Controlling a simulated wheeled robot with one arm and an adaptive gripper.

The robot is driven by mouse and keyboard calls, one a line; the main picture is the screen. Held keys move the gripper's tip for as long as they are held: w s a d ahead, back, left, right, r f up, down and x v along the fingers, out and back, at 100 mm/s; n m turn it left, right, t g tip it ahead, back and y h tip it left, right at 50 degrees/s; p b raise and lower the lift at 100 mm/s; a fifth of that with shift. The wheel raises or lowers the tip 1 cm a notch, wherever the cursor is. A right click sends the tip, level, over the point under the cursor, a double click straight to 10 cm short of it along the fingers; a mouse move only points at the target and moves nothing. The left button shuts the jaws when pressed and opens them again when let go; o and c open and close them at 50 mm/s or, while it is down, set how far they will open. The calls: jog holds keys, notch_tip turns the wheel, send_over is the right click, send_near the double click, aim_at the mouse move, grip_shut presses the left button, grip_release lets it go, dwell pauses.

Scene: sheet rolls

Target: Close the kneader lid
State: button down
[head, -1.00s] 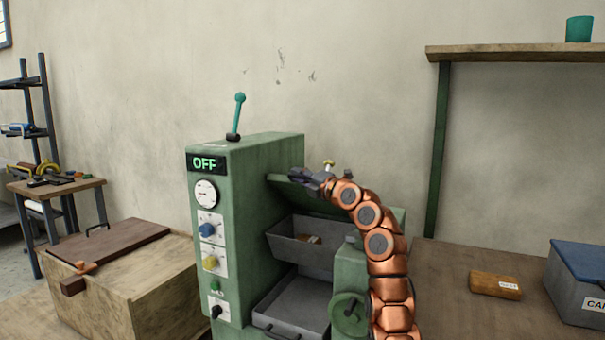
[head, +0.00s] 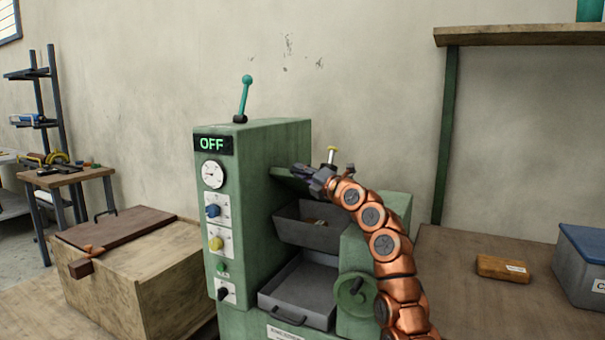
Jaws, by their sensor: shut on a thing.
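The kneader (head: 259,180) is a green machine with an OFF display, a gauge and several knobs on its front panel. Its lid (head: 289,172) is a green plate seen nearly edge-on, standing above a grey trough (head: 297,229) whose inside shows. My gripper (head: 313,179) is shut on the lid near its right end; the fingers hide the exact contact. My copper arm covers part of the machine's right side.
A grey tray (head: 303,285) sits below the trough, beside a green handwheel (head: 354,291). A wooden chest (head: 150,280) stands left. On the right bench (head: 465,300) lie an orange-brown block (head: 502,268) and a blue-lidded bin (head: 583,280). A shelf (head: 520,36) is above.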

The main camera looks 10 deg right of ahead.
jog(key=shift+f, duration=0.1)
dwell(0.3)
jog(key=c, duration=1.4)
grip_release()
jog(key=shift+o, duration=0.2)
jog(key=shift+s, duration=0.1)
jog(key=shift+v, duration=0.85)
jog(key=shift+s+d+f, duration=0.15)
jog(key=shift+s+d, duration=0.25)
jog(key=shift+v, duration=2.25)
jog(key=shift+a, duration=0.1)
